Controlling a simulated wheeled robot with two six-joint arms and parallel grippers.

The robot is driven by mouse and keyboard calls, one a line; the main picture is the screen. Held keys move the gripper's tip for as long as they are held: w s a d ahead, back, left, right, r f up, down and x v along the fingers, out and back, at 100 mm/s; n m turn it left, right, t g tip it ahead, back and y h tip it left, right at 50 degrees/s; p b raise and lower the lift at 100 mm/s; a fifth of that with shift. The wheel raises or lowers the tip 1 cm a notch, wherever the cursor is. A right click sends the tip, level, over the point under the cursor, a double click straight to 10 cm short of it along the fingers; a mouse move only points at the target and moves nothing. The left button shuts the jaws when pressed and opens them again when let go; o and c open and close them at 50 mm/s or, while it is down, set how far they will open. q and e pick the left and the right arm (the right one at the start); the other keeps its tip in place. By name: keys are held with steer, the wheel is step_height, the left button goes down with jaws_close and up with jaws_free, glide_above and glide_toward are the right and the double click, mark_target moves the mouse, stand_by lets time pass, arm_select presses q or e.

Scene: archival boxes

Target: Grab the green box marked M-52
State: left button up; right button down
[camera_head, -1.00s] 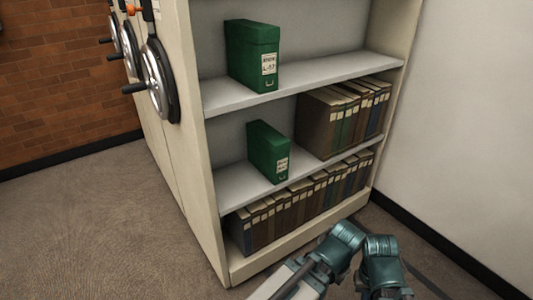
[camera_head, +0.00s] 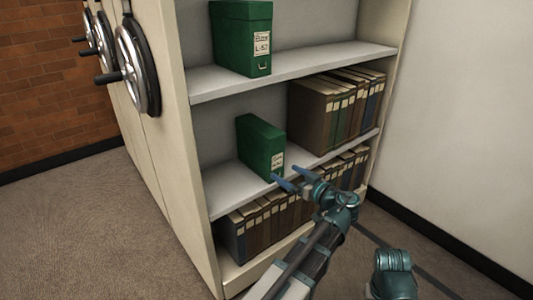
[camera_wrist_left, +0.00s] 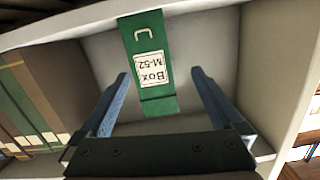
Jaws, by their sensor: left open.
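The green box M-52 (camera_head: 260,147) stands upright on the middle shelf of the bookcase. Its white label reads "Box M-52", upside down in the left wrist view (camera_wrist_left: 150,68), with a metal pull on the same face. My left gripper (camera_head: 287,176) is open and empty, in front of the box's labelled face near the shelf's front edge. In the left wrist view its two blue fingers (camera_wrist_left: 159,76) show on either side of the box's face, apart from it. Of my right arm only a teal joint shows at the lower right; its gripper is out of view.
A similar green box (camera_head: 240,38), its label starting with L, stands on the shelf above. Brown and green volumes (camera_head: 335,110) fill the right of the middle shelf; more volumes (camera_head: 262,225) line the bottom shelf. Bare shelf lies left of M-52. Handwheels (camera_head: 137,65) project on the left.

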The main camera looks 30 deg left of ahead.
mark_target(277, 157)
arm_select(q)
steer(key=shift+n+t+y, duration=0.4)
steer(key=shift+n+y, duration=0.1)
steer(key=x, duration=0.3)
steer(key=r+x, duration=0.1)
steer(key=x, duration=0.2)
steer(key=w+r+x, duration=0.1)
steer(key=x, duration=0.2)
steer(key=shift+w, duration=0.25)
steer(key=shift+a, duration=0.1)
steer(key=x, duration=0.5)
steer(key=shift+w+r, duration=0.15)
steer(key=shift+r, duration=0.1)
steer(key=shift+c, duration=0.2)
jaws_close()
